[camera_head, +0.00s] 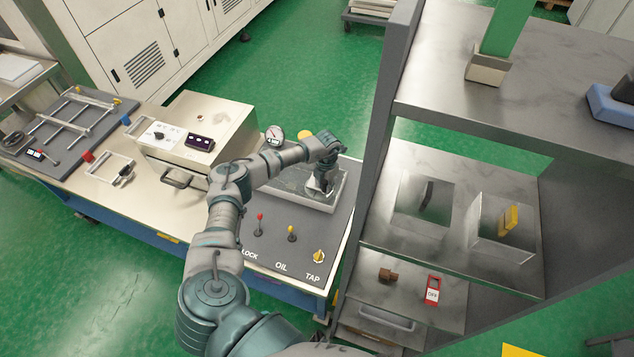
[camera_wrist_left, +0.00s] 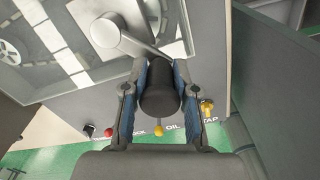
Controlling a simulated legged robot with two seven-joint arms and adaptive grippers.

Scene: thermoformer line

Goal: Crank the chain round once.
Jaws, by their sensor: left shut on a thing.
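My left gripper (camera_head: 322,188) is over the clear-topped box (camera_head: 338,200) on the grey panel in the head view. In the left wrist view my left gripper (camera_wrist_left: 159,82) has its two blue-padded fingers shut on the black crank handle (camera_wrist_left: 161,97). A grey crank arm (camera_wrist_left: 137,44) runs from the handle to a round hub (camera_wrist_left: 106,30) at upper left. Through the window, a wheel (camera_wrist_left: 32,47) shows at the left, and a toothed part (camera_wrist_left: 157,15) shows beside the hub. The full run of the chain is hidden. My right gripper is out of view.
A red-knobbed lever (camera_head: 259,222), a yellow-knobbed lever (camera_head: 291,234) and a yellow tap (camera_head: 319,256) stand in front of the box. A dial gauge (camera_head: 274,135) is behind. A metal shelf unit (camera_head: 470,100) rises close on the right.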

